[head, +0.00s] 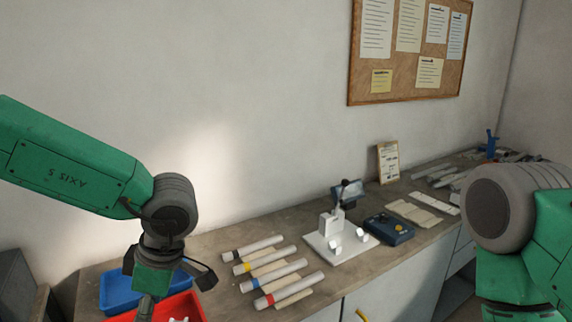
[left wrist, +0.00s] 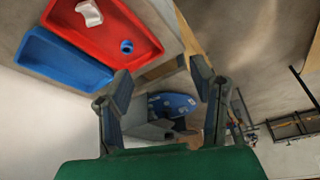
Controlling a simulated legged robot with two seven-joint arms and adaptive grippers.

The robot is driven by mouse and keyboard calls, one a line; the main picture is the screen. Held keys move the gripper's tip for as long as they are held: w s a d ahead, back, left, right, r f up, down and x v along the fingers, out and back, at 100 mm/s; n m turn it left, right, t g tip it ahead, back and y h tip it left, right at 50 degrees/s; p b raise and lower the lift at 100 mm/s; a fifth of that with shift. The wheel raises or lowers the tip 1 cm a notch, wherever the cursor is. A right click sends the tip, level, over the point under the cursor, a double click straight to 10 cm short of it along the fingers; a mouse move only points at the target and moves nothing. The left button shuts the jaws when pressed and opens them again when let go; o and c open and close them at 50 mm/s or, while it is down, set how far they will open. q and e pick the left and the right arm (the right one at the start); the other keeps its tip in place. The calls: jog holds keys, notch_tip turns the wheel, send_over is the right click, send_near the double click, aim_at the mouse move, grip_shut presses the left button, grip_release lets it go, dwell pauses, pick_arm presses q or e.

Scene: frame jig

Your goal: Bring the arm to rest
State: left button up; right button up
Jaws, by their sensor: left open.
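My left arm (head: 75,165) comes in from the left in the head view, green with a grey joint. My left gripper (head: 172,282) hangs from it above the left end of the bench, by the trays. In the left wrist view the two dark fingers of the left gripper (left wrist: 162,85) stand apart with nothing held between them. My right arm (head: 535,235) fills the right edge of the head view; its gripper is out of the frame.
A blue tray (head: 117,292) and a red tray (left wrist: 88,40) with a white piece (left wrist: 89,12) and blue ring (left wrist: 127,46) lie near the left gripper. Several banded tubes (head: 262,268), a white jig (head: 340,246) and a blue box (head: 389,230) occupy the bench (head: 215,245).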

pick_arm(q)
jog(key=s+a+f+m+t, duration=0.25)
jog(key=f+m, duration=0.25)
jog(key=f, duration=0.5)
jog(key=s+a+f+m+t, duration=0.2)
jog(key=s+a+f+m, duration=0.3)
jog(key=f, duration=0.5)
jog(key=s+d+f+m+g+h, duration=0.15)
jog(key=s+f+m, duration=0.3)
jog(key=s, duration=0.55)
jog(key=s+a+f+m+g+h, duration=0.1)
jog(key=s+f+m+g+h, duration=0.3)
jog(key=s, duration=0.5)
notch_tip(320, 180, down, 16)
jog(key=w+d+m+t+y+b, duration=0.1)
jog(key=w+t+b, duration=0.1)
jog(key=b, duration=1.7)
jog(key=shift+w+d+f, duration=0.2)
jog(key=shift+w+d, duration=0.1)
jog(key=shift+d, duration=0.1)
pick_arm(e)
notch_tip(320, 180, down, 19)
jog(key=shift+s, duration=0.25)
